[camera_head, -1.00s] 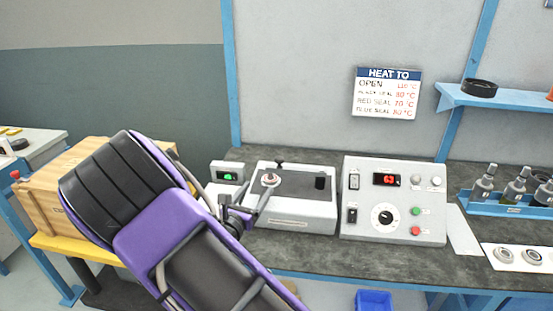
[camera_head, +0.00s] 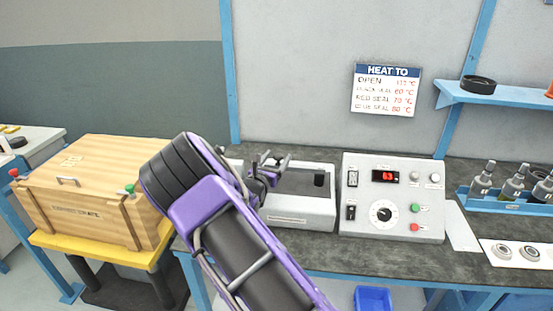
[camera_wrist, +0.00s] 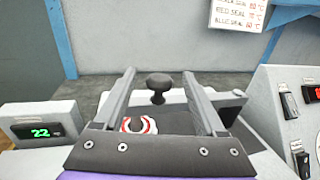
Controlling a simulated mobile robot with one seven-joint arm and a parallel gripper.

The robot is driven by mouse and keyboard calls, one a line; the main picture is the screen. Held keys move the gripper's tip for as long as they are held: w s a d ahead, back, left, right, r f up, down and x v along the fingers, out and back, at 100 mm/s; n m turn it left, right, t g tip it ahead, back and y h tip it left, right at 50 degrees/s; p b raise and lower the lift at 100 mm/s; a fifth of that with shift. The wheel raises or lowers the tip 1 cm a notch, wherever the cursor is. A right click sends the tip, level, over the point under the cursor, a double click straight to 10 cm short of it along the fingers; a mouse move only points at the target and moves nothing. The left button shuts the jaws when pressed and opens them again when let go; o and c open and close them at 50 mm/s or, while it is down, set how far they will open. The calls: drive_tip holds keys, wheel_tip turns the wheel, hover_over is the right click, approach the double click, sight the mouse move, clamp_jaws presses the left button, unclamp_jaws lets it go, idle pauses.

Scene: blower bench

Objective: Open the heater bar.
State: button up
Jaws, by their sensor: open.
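The heater unit (camera_head: 300,222) is a light grey box with a dark top, partly hidden behind my arm in the head view. In the wrist view a round black knob (camera_wrist: 159,82) on a short stem, apparently the heater bar's handle, shows between the fingertips. I cannot tell whether it is between them in depth. A red-and-white ring (camera_wrist: 138,125) lies on the unit's dark top, below the knob in the picture. My gripper (camera_head: 275,158) is open and empty above the left part of the unit; it also shows in the wrist view (camera_wrist: 158,72).
A control box (camera_head: 393,197) with a red display reading about 63 stands right of the unit. A small green display reading 22 (camera_wrist: 40,131) is at the left. A wooden crate (camera_head: 95,190) stands left. A "HEAT TO" sign (camera_head: 387,90) hangs on the wall.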

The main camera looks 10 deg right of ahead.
clamp_jaws()
idle(0.3)
idle(1.1)
